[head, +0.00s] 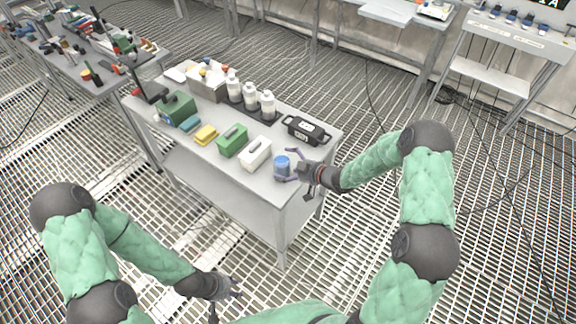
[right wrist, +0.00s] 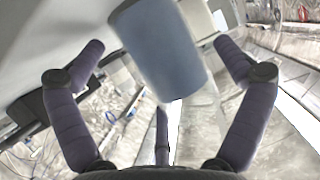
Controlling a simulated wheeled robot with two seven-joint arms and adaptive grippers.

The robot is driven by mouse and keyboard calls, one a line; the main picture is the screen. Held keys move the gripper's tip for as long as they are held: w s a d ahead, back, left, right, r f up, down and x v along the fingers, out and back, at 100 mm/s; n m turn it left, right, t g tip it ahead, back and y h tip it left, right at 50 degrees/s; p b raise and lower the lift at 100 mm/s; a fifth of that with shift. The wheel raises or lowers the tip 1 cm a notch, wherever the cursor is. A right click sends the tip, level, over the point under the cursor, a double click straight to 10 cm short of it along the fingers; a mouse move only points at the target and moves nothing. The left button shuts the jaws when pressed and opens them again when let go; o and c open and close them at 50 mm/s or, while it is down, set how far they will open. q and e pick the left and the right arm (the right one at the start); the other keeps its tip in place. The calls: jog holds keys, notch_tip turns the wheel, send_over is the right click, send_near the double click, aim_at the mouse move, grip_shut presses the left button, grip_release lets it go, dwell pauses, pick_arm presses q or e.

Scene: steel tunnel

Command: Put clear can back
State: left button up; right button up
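The clear can (head: 281,166), bluish with a lighter top, stands upright near the front right corner of the grey table (head: 262,192). My right gripper (head: 291,165) is open around the can from the right. My left gripper (head: 226,303) hangs low at the bottom of the head view, away from the table, with its fingers apart and nothing in them.
A white case (head: 255,152) and a green case (head: 232,141) stand left of the can. A black case (head: 306,130) lies behind it. White bottles (head: 250,96) stand in a dark rack, beside a bin (head: 207,84). A yellow block (head: 206,135) lies further left.

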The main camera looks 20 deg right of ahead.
jog(key=shift+r, duration=0.1)
jog(key=shift+s+d+r, duration=0.1)
jog(key=shift+d+r, duration=0.05)
jog(key=p+v, duration=0.3)
jog(key=v, duration=0.8)
jog(key=s+a+f+m+g+h, duration=0.2)
jog(key=a+f+m, duration=0.25)
jog(key=f, duration=0.25)
jog(key=s+a+f+m+g+h, duration=0.1)
jog(key=s+a+f+g, duration=0.3)
jog(key=s, duration=0.6)
jog(key=s+a+f+m+g+h, duration=0.1)
jog(key=s+a+f+m+g, duration=0.3)
jog(key=s, duration=0.7)
notch_tip(320, 180, down, 3)
jog(key=a, duration=0.2)
jog(key=shift+s+a+f, duration=0.15)
jog(key=shift+a, duration=0.15)
jog(key=shift+m, duration=0.25)
